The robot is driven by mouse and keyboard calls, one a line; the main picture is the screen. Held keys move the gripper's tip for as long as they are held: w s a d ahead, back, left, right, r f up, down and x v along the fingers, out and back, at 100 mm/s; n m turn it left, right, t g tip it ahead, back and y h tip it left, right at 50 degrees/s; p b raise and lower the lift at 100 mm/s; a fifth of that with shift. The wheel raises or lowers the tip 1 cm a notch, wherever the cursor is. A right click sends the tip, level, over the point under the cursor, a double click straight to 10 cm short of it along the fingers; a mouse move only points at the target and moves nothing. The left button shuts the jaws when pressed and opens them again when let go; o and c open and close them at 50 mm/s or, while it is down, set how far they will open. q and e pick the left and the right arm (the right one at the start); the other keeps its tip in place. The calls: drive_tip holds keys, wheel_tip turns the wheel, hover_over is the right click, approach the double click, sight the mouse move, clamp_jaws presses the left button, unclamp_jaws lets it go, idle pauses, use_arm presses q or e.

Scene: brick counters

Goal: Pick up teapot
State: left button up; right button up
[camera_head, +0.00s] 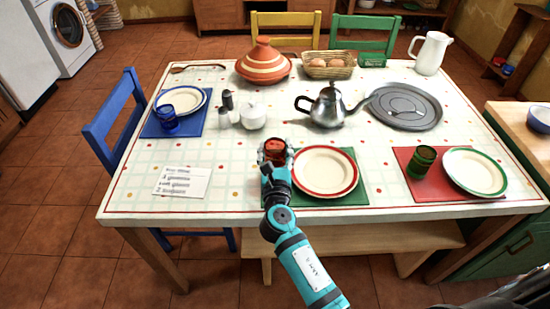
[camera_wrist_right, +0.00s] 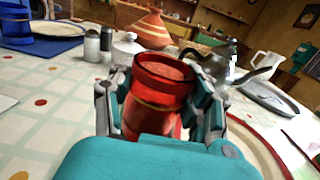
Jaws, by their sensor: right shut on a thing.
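The silver teapot (camera_head: 328,106) stands upright on the table behind the red-rimmed plate, its handle to the left and its spout to the right. It also shows in the right wrist view (camera_wrist_right: 218,62), partly hidden by a gripper finger. My right gripper (camera_head: 275,152) is at the left edge of the green placemat, in front of the teapot and apart from it. It is shut on a red glass (camera_wrist_right: 160,95), which sits upright between the fingers. Whether the glass touches the table is hidden. My left gripper is not in view.
A red-rimmed plate (camera_head: 325,172) lies right of my gripper. Bare tablecloth lies left of my gripper around a note (camera_head: 182,181).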

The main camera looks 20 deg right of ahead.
sight(275, 166)
drive_tip(key=shift+s+f, duration=0.15)
drive_tip(key=shift+f, duration=1.2)
drive_tip(key=shift+f+b, duration=0.3)
drive_tip(key=shift+b, duration=0.1)
drive_tip(key=o, duration=1.2)
drive_tip(key=shift+r, duration=0.1)
drive_tip(key=shift+o, duration=0.2)
drive_tip(key=v, duration=1.7)
drive_tip(key=shift+s+a+f, duration=0.2)
drive_tip(key=shift+a, duration=0.05)
